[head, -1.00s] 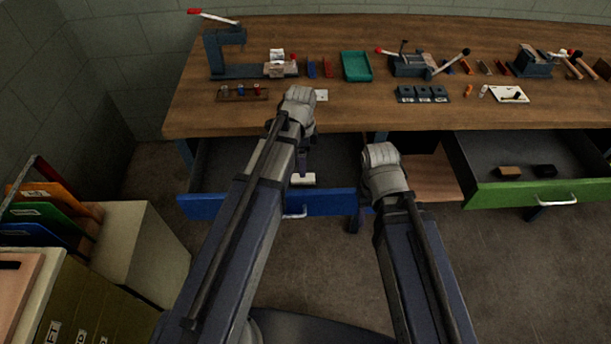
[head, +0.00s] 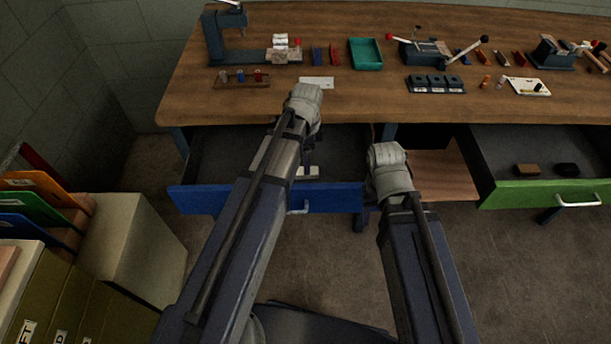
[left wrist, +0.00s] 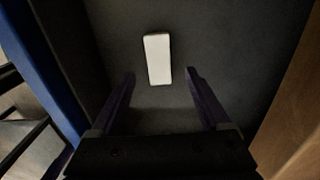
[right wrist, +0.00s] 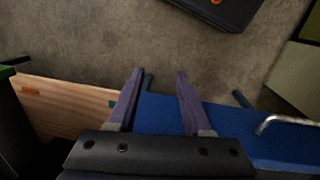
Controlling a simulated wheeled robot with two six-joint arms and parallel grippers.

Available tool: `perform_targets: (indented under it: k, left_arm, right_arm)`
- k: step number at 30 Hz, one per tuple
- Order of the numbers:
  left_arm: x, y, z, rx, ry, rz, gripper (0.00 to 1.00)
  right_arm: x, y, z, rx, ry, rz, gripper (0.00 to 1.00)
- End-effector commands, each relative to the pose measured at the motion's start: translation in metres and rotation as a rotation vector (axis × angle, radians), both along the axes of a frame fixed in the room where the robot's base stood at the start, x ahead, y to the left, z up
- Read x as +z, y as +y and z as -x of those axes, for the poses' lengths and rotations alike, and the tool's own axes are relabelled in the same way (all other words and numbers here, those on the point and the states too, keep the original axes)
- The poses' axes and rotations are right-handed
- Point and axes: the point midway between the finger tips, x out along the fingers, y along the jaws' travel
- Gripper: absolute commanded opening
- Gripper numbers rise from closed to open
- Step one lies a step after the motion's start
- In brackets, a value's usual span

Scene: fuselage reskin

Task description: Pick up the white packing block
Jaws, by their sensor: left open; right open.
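The white packing block (head: 312,171) lies in the open blue drawer (head: 335,199), partly hidden by my left arm in the head view. In the left wrist view the block (left wrist: 157,58) lies flat on the dark drawer floor, its long side pointing away from the gripper. My left gripper (left wrist: 160,74) is open and empty above the drawer, its fingers on either side of the block's near end in that view. I cannot tell the exact height gap. My right gripper (right wrist: 158,76) is open and empty, near the blue drawer's front and a wooden shelf (right wrist: 70,105).
The bench top (head: 220,105) above the drawer carries a teal tray (head: 365,54), clamps and small parts. A cabinet with coloured folders (head: 40,200) stands at the left.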

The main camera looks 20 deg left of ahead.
Motion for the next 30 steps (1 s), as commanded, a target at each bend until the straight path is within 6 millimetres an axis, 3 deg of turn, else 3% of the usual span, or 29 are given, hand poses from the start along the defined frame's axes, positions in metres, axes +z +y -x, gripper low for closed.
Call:
perform_targets:
  k: [8,18,27,30]
  left_arm:
    - [-0.01,0.001,0.001,0.0,0.0,0.0,0.8]
    - [-0.051,0.003,0.002,0.0,0.0,0.0,0.8]
    - [-0.051,0.003,0.002,0.0,0.0,0.0,0.8]
    - [-0.051,0.003,0.002,0.0,0.0,0.0,0.71]
  right_arm:
    - [-0.01,0.0,0.0,0.0,0.0,0.0,0.5]
    - [-0.051,0.0,0.0,0.0,0.0,0.0,0.5]
    - [-0.051,0.0,0.0,0.0,0.0,0.0,0.5]
    - [-0.051,0.0,0.0,0.0,0.0,0.0,0.5]
